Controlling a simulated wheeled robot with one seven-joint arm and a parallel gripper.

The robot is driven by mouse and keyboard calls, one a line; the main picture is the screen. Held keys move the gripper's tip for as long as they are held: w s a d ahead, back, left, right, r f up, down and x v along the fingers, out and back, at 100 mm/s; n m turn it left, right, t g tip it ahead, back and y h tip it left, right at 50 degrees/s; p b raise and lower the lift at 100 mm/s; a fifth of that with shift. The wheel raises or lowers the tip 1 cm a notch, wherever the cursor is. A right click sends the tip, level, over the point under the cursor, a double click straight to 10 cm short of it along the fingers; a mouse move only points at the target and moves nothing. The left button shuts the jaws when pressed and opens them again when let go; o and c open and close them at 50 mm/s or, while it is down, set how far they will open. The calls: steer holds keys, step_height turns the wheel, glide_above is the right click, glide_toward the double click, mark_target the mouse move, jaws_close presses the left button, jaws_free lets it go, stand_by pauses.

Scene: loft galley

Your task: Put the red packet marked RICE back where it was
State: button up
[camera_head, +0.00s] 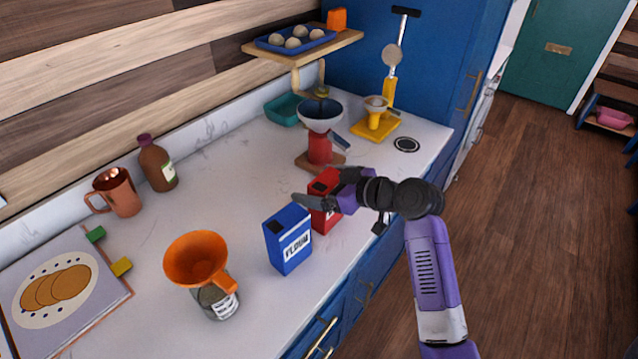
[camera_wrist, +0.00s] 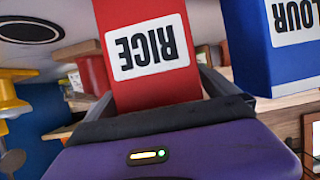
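The red packet marked RICE (camera_head: 325,219) is upright at the counter's front edge, just behind and right of the blue packet marked FLOUR (camera_head: 287,238). My gripper (camera_head: 325,188) reaches in from the right, with a finger on either side of the red packet. In the wrist view, the RICE packet (camera_wrist: 150,85) appears upside down between the fingers, which look close against its sides. The FLOUR packet (camera_wrist: 280,60) is beside it there, apart from it. The red packet's base is partly hidden; I cannot tell whether it touches the counter.
A red grinder with a bowl top (camera_head: 320,145) stands behind the red packet. An orange funnel (camera_head: 197,262) on a jar is at the front left. A yellow stand (camera_head: 376,126) and a black ring (camera_head: 407,144) are at the back right. The counter's middle (camera_head: 235,190) is clear.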

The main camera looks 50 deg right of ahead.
steer(key=shift+r, duration=0.15)
steer(key=b+v, duration=0.2)
steer(key=v, duration=1)
steer(key=a+f+m, duration=0.1)
steer(key=a+f, duration=0.1)
steer(key=f, duration=0.1)
steer(key=s+a+f+h, duration=0.1)
steer(key=a+f, duration=0.1)
steer(key=f, duration=0.1)
steer(key=s+a+f+m, duration=0.1)
steer(key=a+f, duration=0.1)
steer(key=f, duration=0.1)
steer(key=shift+s+a+f+m+g+h, duration=0.1)
steer(key=shift+a+m+g+h, duration=0.05)
steer(key=shift+m+g+h, duration=0.2)
steer(key=s+a+f+h, duration=0.1)
steer(key=s+a+f, duration=0.3)
steer(key=s+a, duration=0.15)
steer(key=s+a+r+n+t+y, duration=0.1)
steer(key=s+a+r, duration=0.2)
steer(key=s+a, duration=0.3)
steer(key=s+a+r+n+t+y, duration=0.1)
steer(key=s+a+r, duration=0.2)
steer(key=s+a, duration=0.3)
steer(key=shift+s, duration=0.85)
